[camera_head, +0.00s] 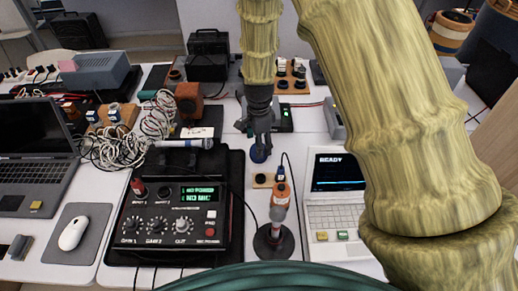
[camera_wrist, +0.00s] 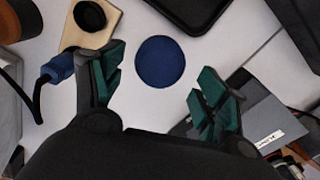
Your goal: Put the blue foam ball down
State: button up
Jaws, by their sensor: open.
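The blue foam ball (camera_wrist: 160,62) rests on the white table in the wrist view, between and slightly beyond my fingertips. In the head view the ball (camera_head: 259,154) shows just below my gripper (camera_head: 261,138), partly hidden by it. In the wrist view the dark green fingers of my gripper (camera_wrist: 160,80) are spread wide, with a clear gap on both sides of the ball. Nothing is held.
A wooden block with a black knob (camera_wrist: 92,16) and a blue plug (camera_wrist: 58,68) lie close to my left finger. A black audio box (camera_head: 180,220), a microphone stand (camera_head: 273,240) and a small white laptop (camera_head: 335,215) crowd the table. White cables (camera_head: 125,145) lie left.

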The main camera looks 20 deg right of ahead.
jog(key=shift+r+b, duration=0.4)
jog(key=shift+r, duration=3.4)
